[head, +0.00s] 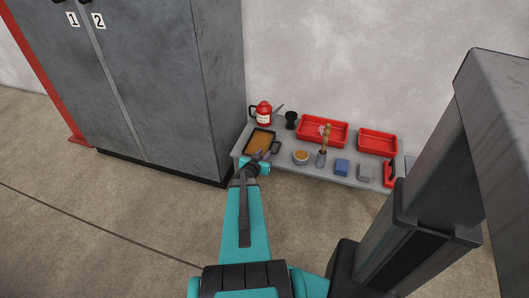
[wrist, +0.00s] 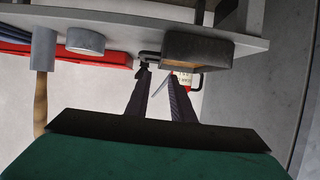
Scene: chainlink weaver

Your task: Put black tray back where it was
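The black tray (head: 260,141), dark-rimmed with a brown inside, sits at the left end of the grey bench. In the wrist view, which looks upside down, the tray (wrist: 196,50) shows edge-on at the bench's front edge, with a dark handle (wrist: 151,55) on one side. My gripper (head: 262,158) is just in front of the tray in the head view. In the wrist view, my gripper's two fingers (wrist: 158,74) stand apart, with the tips close to the tray and its handle. I see nothing held between them; whether a finger touches the handle is unclear.
A grey cabinet (head: 160,70) stands close on the left.

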